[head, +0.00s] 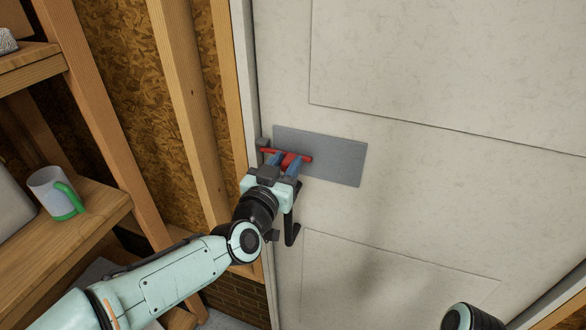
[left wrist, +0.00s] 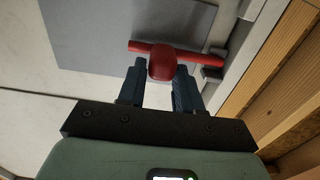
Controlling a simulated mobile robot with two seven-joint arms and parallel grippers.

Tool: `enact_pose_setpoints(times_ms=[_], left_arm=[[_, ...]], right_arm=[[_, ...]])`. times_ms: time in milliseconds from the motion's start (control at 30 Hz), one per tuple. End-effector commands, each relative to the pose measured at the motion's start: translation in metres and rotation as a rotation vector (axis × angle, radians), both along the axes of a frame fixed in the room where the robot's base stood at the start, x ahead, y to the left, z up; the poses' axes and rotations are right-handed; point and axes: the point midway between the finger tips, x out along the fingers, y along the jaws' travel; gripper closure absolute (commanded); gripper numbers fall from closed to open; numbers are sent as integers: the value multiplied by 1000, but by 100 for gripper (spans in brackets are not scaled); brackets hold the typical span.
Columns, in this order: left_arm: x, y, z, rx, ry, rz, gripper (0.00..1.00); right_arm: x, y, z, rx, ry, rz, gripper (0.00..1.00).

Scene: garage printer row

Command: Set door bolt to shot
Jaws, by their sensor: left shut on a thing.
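The red door bolt (head: 303,157) lies level across a grey plate (head: 335,157) on the pale door (head: 420,210). Its rod and knob (left wrist: 162,66) show in the left wrist view. The rod's end reaches toward a grey keeper (head: 262,143) at the door frame; whether it enters the keeper is hard to tell. My left gripper (head: 283,163) is shut on the bolt's knob, with its blue fingertips on either side; it also shows in the left wrist view (left wrist: 160,78). My right gripper is not in view.
A black door handle (head: 292,228) hangs just below my left gripper. Wooden studs (head: 185,100) and shelves stand left of the door. A white mug with a green handle (head: 52,190) sits on the lower shelf. The door's right side is clear.

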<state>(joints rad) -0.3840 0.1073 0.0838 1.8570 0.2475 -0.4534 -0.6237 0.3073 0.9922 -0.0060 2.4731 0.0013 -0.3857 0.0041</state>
Motion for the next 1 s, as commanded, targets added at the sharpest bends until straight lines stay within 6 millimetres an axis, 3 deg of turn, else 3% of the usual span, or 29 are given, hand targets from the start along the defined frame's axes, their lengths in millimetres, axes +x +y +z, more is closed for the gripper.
enact_pose_setpoints(times_ms=[100,133,200,567,667,1000], left_arm=[[2,6,0,0,0,12,100],[2,6,0,0,0,13,59],[2,6,0,0,0,13,45],[-4,4,0,0,0,6,45],[-17,9,0,0,-1,7,45],[-88,34,0,-2,-2,11,45]], right_arm=[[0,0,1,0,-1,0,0],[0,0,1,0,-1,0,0],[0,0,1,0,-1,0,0],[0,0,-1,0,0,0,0],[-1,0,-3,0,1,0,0],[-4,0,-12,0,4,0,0]])
